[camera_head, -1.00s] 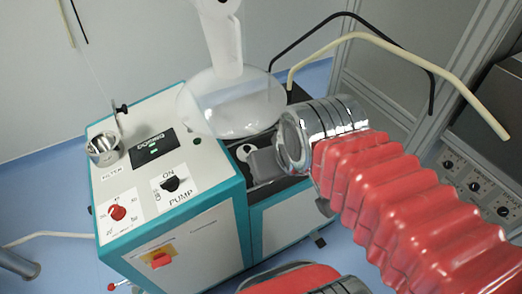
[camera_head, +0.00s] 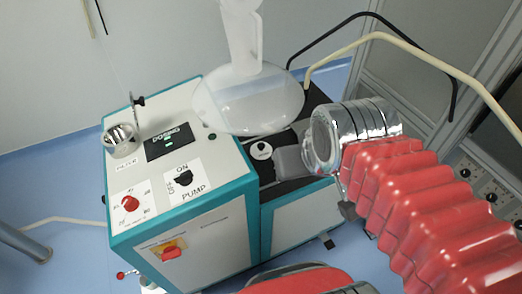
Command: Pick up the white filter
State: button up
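A small white round piece with a dark centre (camera_head: 261,150) sits on the dark top of the machine. It may be the white filter, but I cannot be sure. A shiny metal cup (camera_head: 121,140) stands on the white panel by a label that seems to read FILTER; I cannot make out any filter inside it. My gripper (camera_head: 290,160) shows as a grey block beyond the silver end of my red-sleeved arm, just right of the white round piece. Its fingertips are not clear, and I cannot tell whether it touches anything.
A large glass flask (camera_head: 250,100) hangs over the machine, close left of my arm. The white and teal machine (camera_head: 205,215) carries a PUMP switch (camera_head: 183,177) and red knobs. Black and cream hoses (camera_head: 385,36) arch behind my arm. Blue floor is open at left.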

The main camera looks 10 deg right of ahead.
aim_at(260, 151)
jog(key=u, duration=0.15)
jog(key=k, duration=0.5)
jog(key=u, duration=0.6)
jog(key=k, duration=0.85)
jog(key=u, duration=0.35)
jog(key=i, duration=0.9)
jog(key=z, duration=0.1)
